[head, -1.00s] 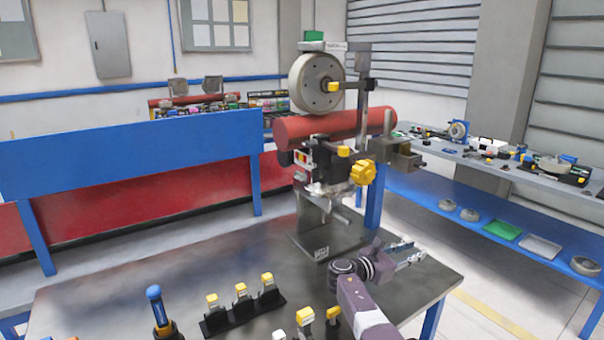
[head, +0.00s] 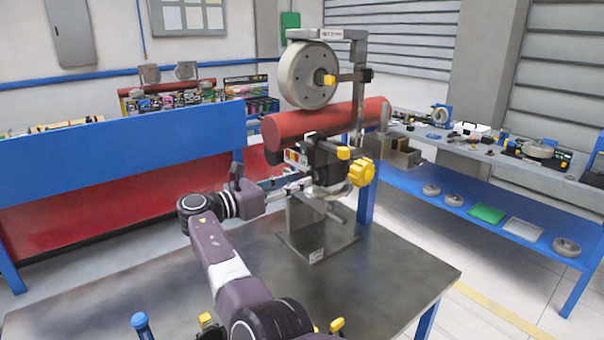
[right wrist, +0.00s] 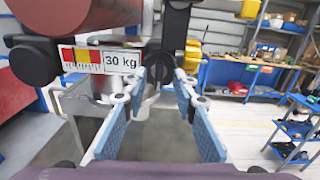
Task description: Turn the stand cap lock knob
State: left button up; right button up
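A machine stand (head: 318,225) rises from the dark table, with a large grey wheel (head: 307,76) and a red cylinder (head: 325,124). It carries a large yellow star-shaped knob (head: 361,172) and smaller yellow knobs (head: 343,153) and (head: 329,79). I cannot tell which is the stand cap lock knob. My right gripper (head: 297,187) is left of the stand's upper part, below the red cylinder. In the right wrist view my right gripper (right wrist: 157,88) is open, blue pads apart, with a dark rounded part (right wrist: 152,92) beyond its tips. Contact is unclear. My left gripper is out of view.
A "30 kg" label plate (right wrist: 100,59) is close above the fingers in the right wrist view. The dark table (head: 400,265) is clear right of the stand. Blue- and yellow-topped items are partly hidden at the bottom edge. A workbench (head: 480,150) with parts stands at right.

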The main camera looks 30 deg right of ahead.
jog(key=shift+w+d, duration=0.15)
jog(key=shift+d, duration=0.95)
grip_shut()
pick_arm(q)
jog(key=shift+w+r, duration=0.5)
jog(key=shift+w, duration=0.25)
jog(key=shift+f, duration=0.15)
pick_arm(e)
jog(key=shift+f, duration=0.1)
